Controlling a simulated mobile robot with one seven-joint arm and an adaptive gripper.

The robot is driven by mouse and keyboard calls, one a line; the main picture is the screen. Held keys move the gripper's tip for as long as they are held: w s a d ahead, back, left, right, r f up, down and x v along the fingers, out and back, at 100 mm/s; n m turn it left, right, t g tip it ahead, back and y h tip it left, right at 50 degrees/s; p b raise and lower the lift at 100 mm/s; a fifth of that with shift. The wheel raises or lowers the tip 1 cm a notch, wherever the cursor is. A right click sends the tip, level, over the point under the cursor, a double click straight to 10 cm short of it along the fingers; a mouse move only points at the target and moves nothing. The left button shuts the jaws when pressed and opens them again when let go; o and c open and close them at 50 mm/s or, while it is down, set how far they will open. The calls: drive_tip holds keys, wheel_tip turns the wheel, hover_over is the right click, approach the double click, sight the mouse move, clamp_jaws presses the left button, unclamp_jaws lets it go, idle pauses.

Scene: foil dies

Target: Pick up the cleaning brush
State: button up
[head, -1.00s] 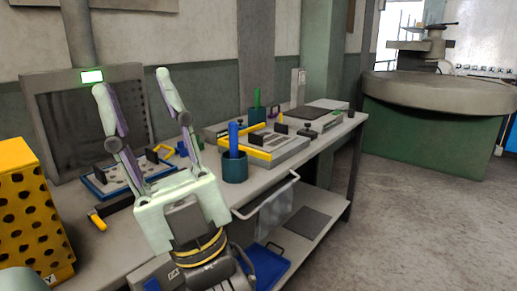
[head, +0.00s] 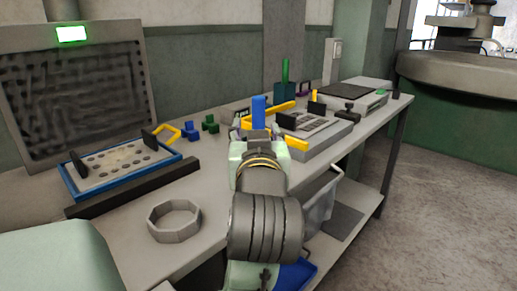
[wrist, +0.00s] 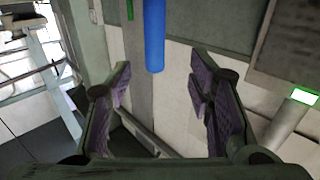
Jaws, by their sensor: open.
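A blue upright handle (head: 259,112), likely the cleaning brush, shows just beyond my gripper in the head view. Its holder and lower part are hidden behind my gripper there. In the wrist view the blue handle (wrist: 154,35) comes down from the top edge, its rounded end near the gap between the fingertips. My gripper (wrist: 161,78) is open, with purple pads apart and nothing held. In the head view my gripper (head: 262,146) points away over the bench, its fingers mostly hidden.
A green handle (head: 285,71) stands in a dark holder farther back. A grey fixture box (head: 318,138) with yellow bars lies right of my gripper. A blue-framed plate (head: 124,168) and a grey ring (head: 174,221) lie left on the bench.

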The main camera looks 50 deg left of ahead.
sight(259, 119)
drive_tip(key=p+x, duration=0.2)
drive_tip(key=p, duration=0.8)
drive_tip(key=shift+w+a+r, duration=0.2)
drive_tip(key=x, duration=0.2)
drive_tip(key=shift+w+a+f, duration=0.25)
drive_tip(key=shift+a+f, duration=0.05)
drive_tip(key=shift+f, duration=0.05)
drive_tip(key=shift+w+f+p+x, duration=0.15)
drive_tip(key=shift+p+x, duration=0.2)
drive_tip(key=shift+x, duration=1)
drive_tip(key=shift+w+f+p+x, duration=0.15)
drive_tip(key=shift+p+x, duration=0.15)
drive_tip(key=shift+x, duration=1)
drive_tip(key=shift+d, duration=0.2)
drive_tip(key=shift+c, duration=0.4)
clamp_jaws()
